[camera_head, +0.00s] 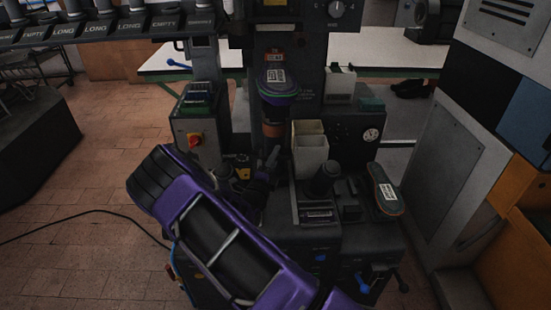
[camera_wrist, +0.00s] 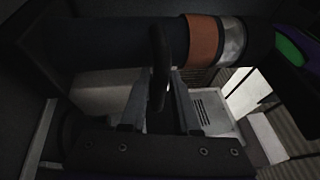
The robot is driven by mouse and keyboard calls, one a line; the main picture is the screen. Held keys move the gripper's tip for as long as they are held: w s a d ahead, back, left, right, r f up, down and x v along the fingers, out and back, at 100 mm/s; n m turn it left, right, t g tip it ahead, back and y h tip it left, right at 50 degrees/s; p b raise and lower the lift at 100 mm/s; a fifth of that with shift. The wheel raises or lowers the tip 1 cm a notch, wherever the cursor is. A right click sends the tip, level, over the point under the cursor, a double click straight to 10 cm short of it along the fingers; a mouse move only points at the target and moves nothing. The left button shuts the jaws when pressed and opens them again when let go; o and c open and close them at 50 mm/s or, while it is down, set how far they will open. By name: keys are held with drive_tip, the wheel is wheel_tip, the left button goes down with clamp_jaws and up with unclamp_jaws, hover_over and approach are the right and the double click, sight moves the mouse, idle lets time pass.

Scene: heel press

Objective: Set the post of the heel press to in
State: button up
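The heel press (camera_head: 330,215) stands in the middle of the head view. Its upright dark post (camera_head: 275,112) has an orange band and carries a purple-green piece with a white label. In the wrist view the post (camera_wrist: 120,48) runs across the top, with its orange band (camera_wrist: 206,38) and a bright metal ring. My gripper (camera_wrist: 160,80) is close beside the post, and my purple arm covers the press's lower left in the head view. A dark curved handle (camera_wrist: 159,45) stands between my two fingers. I cannot tell whether the fingers grip it or only straddle it.
A cream open bin (camera_head: 310,150) stands right of the post. A shoe sole with a label (camera_head: 384,190) lies at the press's right edge. A box with a red knob (camera_head: 195,140) is on the left. A labelled rack (camera_head: 110,25) hangs upper left. A grey cabinet (camera_head: 455,150) stands right.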

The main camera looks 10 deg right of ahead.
drive_tip(key=shift+o, duration=1.1)
drive_tip(key=shift+f, duration=0.1)
drive_tip(key=shift+s, duration=0.1)
drive_tip(key=v, duration=1.7)
drive_tip(key=shift+s+p, duration=0.15)
drive_tip(key=shift+p, duration=0.2)
drive_tip(key=shift+a, duration=0.1)
